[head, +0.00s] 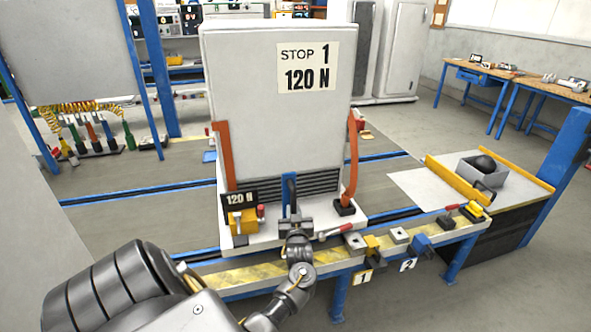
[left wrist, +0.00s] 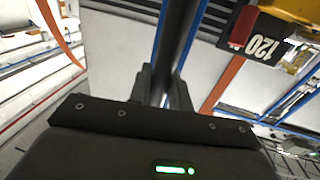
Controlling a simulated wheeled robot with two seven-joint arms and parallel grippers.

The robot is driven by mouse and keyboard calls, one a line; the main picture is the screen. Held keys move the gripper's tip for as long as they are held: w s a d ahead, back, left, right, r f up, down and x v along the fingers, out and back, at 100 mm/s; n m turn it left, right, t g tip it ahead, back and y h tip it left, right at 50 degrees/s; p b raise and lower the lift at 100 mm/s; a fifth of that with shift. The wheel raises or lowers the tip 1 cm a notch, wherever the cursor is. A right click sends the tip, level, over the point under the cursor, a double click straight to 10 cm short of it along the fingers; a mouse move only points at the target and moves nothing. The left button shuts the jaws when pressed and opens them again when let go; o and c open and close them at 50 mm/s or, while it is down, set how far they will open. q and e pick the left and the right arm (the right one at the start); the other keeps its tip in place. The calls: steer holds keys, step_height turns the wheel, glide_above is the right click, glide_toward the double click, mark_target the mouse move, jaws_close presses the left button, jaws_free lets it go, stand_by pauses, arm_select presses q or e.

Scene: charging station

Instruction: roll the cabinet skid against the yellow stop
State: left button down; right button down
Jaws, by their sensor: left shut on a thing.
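The white cabinet (head: 265,110), marked "STOP 1 120 N", stands upright on its pale skid (head: 265,237). Orange straps run down its sides. A blue upright handle (head: 289,183) rises at the skid's front, and it also shows in the left wrist view (left wrist: 183,40). My left gripper (head: 291,213) is shut on this handle; its fingers show in the left wrist view (left wrist: 165,85). The yellow stop (head: 373,243), above label 1, sits on the front rail to the right of the skid, with a visible gap between them. My right gripper is not in view.
A yellow gauge block with a "120 N" display (head: 240,200) stands on the skid's front left. A blue stop (head: 421,243) sits farther right, above label 2. A grey tray (head: 482,172) stands at right.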

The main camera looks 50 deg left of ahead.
arm_select(q)
steer(key=shift+w+d+r, duration=0.3)
steer(key=shift+w+d, duration=0.1)
steer(key=shift+w, duration=0.15)
steer(key=c, duration=1.6)
jaws_free()
steer(key=shift+o, duration=1.3)
steer(key=shift+w+d+f, duration=0.1)
steer(key=shift+w+f, duration=0.05)
steer(key=shift+w, duration=0.15)
steer(key=shift+s+f, duration=0.1)
steer(key=shift+s, duration=0.1)
steer(key=v, duration=1)
steer(key=shift+s+b, duration=0.35)
steer(key=shift+b, duration=0.05)
